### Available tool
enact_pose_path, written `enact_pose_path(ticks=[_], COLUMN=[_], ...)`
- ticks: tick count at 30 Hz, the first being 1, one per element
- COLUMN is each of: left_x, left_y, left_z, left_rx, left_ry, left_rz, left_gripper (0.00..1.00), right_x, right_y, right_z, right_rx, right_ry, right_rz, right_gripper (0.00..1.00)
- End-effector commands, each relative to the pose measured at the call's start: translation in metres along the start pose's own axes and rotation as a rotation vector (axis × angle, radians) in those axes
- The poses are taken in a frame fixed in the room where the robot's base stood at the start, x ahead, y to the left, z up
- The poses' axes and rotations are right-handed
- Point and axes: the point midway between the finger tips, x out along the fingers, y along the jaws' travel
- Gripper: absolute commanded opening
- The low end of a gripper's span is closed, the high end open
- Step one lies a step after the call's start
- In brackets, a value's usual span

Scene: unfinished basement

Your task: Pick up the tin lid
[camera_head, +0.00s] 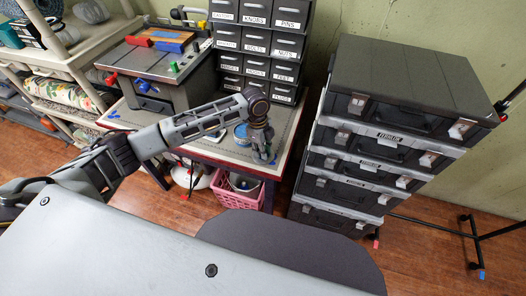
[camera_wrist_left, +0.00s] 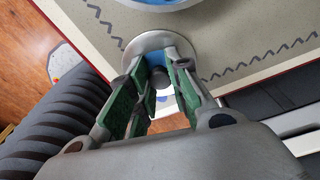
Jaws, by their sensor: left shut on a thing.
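The tin lid (camera_wrist_left: 140,44) shows in the left wrist view as a round silver-grey disc with a blue middle and a small dark knob, partly hidden by my fingers. My left gripper (camera_wrist_left: 158,82) has its green-padded fingers around the knob area and is shut on the lid, over the front edge of the workbench top. In the head view my left gripper (camera_head: 262,143) points down at the bench's right front corner, and the lid is hardly visible there. A blue round tin (camera_head: 241,134) stands just left of the gripper; its rim also shows at the top of the wrist view (camera_wrist_left: 160,4).
The workbench (camera_head: 219,151) carries a grey machine (camera_head: 160,72) and labelled drawers (camera_head: 256,40) behind. A pink basket (camera_head: 236,194) sits below. Stacked dark cases (camera_head: 375,135) stand close on the right. A shelf (camera_head: 62,58) is at left.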

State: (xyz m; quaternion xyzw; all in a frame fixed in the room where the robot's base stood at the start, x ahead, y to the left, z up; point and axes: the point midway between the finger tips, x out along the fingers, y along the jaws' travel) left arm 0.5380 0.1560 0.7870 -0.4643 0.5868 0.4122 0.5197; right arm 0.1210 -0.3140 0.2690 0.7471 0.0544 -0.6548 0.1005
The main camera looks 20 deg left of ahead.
Motion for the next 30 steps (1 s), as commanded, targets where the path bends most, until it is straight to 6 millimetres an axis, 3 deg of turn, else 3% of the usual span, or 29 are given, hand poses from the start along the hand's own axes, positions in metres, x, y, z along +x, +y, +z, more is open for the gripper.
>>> enact_pose_path(ticks=[8,21,30], left_x=[-0.026,-0.086,-0.098], left_y=[-0.001,-0.001,-0.001], left_z=[-0.003,-0.01,-0.012], left_rx=[0.001,0.0,-0.001], left_ry=[0.0,0.001,0.001], left_rz=[-0.004,-0.002,-0.001], left_gripper=[0.03,0.03,0.03], right_x=[-0.002,-0.003,-0.003], right_y=[0.009,0.024,0.014], right_z=[0.0,0.009,0.017], right_rx=[-0.004,-0.01,-0.007], right_ry=[0.003,-0.008,-0.017], right_rz=[0.009,0.024,0.014], right_gripper=[0.4,0.4,0.4])
